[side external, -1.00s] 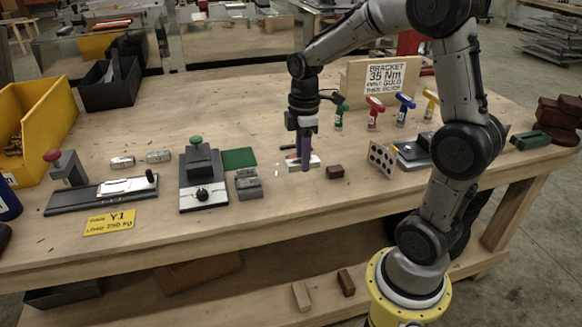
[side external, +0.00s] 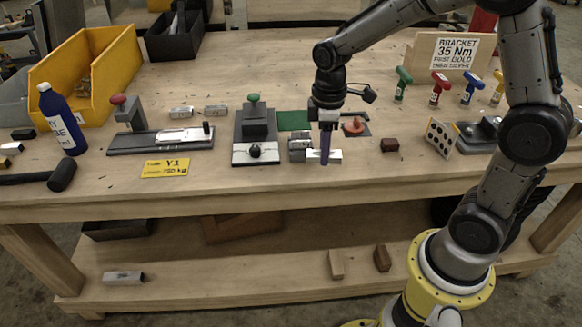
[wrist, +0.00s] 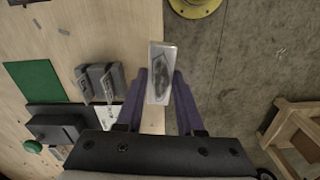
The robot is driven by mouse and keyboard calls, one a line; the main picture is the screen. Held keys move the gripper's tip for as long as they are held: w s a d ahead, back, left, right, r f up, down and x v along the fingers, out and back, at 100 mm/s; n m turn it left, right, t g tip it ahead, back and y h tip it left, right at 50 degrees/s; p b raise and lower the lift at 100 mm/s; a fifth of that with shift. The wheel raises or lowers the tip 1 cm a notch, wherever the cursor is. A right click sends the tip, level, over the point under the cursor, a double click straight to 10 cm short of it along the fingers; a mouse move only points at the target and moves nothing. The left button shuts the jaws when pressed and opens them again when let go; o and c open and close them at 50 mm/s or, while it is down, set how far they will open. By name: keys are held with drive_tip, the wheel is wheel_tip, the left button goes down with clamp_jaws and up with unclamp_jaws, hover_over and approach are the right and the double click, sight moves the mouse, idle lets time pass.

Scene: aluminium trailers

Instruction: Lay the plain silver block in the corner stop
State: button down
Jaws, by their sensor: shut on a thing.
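My gripper (side external: 326,160) has purple fingers and points down over the front part of the bench. It is shut on a silver block (side external: 334,156), which lies across the fingertips. In the wrist view the block (wrist: 161,72) shows between the fingers (wrist: 163,98), its face shiny with a dark, streaky reflection. A grey stepped metal fixture (side external: 300,142), possibly the corner stop, stands just left of the gripper. It also shows left of the held block in the wrist view (wrist: 98,84), with a gap between them. I cannot tell the block's exact height.
A dark fixture with a green knob (side external: 255,130) stands left of the grey fixture, with a green mat (side external: 293,120) behind. A plate with an orange knob (side external: 354,126) is behind right, and a brown block (side external: 390,145) right. The bench's front edge is close.

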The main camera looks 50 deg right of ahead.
drive_tip(key=w+m, duration=0.2)
drive_tip(key=w+a+f+m, duration=0.1)
drive_tip(key=w, duration=0.1)
drive_tip(key=w+a+f+m, duration=0.1)
drive_tip(key=w+m, duration=0.1)
drive_tip(key=w, duration=0.1)
drive_tip(key=shift+a+f+m, duration=0.15)
drive_tip(key=shift+a+m, duration=0.1)
drive_tip(key=shift+m, duration=0.05)
drive_tip(key=shift+w+m, duration=0.25)
drive_tip(key=shift+m, duration=0.65)
drive_tip(key=shift+s+n, duration=0.25)
drive_tip(key=shift+n, duration=0.45)
drive_tip(key=s+n, duration=0.1)
drive_tip(key=n, duration=0.1)
drive_tip(key=s, duration=0.1)
drive_tip(key=shift+s+d+r+n, duration=0.2)
drive_tip(key=shift+s+d+n, duration=0.05)
drive_tip(key=shift+s+n, duration=0.15)
drive_tip(key=s+d+r+n, duration=0.1)
drive_tip(key=s, duration=0.1)
drive_tip(key=s+d+r+n, duration=0.1)
drive_tip(key=s, duration=0.1)
drive_tip(key=s+d+r+n, duration=0.1)
drive_tip(key=s+n, duration=0.1)
drive_tip(key=shift+s+d+r, duration=0.15)
drive_tip(key=shift+s+d, duration=0.05)
drive_tip(key=s+d+r, duration=0.5)
drive_tip(key=s, duration=0.4)
drive_tip(key=shift+n, duration=0.3)
